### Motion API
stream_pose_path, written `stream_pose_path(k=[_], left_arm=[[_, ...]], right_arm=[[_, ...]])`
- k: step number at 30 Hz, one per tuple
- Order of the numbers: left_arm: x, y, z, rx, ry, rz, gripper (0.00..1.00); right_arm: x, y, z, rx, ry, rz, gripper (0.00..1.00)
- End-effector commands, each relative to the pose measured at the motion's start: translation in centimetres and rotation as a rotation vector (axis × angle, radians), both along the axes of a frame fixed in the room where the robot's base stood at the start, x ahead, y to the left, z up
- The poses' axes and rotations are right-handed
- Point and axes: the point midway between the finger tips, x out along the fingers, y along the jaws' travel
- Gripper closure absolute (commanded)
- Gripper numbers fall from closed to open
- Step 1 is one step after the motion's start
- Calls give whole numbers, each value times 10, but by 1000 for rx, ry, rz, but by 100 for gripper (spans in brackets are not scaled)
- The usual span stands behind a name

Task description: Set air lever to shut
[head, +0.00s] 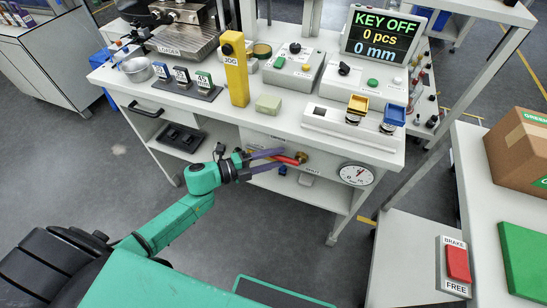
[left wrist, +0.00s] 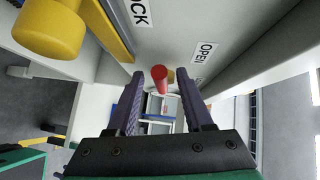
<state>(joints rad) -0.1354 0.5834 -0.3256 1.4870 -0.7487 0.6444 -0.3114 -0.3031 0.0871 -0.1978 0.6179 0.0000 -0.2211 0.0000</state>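The air lever (head: 287,159) is red, on a brass hub (head: 302,157) on the front panel under the bench top. In the head view it points left from the hub, toward my left gripper (head: 274,160). In the left wrist view the red lever (left wrist: 160,80) shows between the tips of the two purple fingers, with gaps on both sides. My left gripper (left wrist: 180,95) is open around the lever's end and is not closed on it. An OPEN label (left wrist: 204,52) is on the panel in the left wrist view. My right gripper is not in view.
A round dial gauge (head: 356,174) is right of the lever on the panel. A large yellow knob (left wrist: 50,30) is close by at upper left in the left wrist view. The display (head: 383,36) reads KEY OFF. Open floor lies in front of the bench.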

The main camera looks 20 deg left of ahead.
Motion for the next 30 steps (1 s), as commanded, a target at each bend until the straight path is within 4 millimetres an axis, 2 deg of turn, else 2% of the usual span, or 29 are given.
stream_pose_path(k=[1,3,4,11,30], left_arm=[[0,0,0,0,0,0,64],[0,0,0,0,0,0,91],[0,0,0,0,0,0,100],[0,1,0,1,-1,1,100],[0,1,0,1,-1,2,100]], right_arm=[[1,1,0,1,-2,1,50],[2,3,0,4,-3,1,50],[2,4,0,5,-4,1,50],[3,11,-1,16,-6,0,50],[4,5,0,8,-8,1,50]])
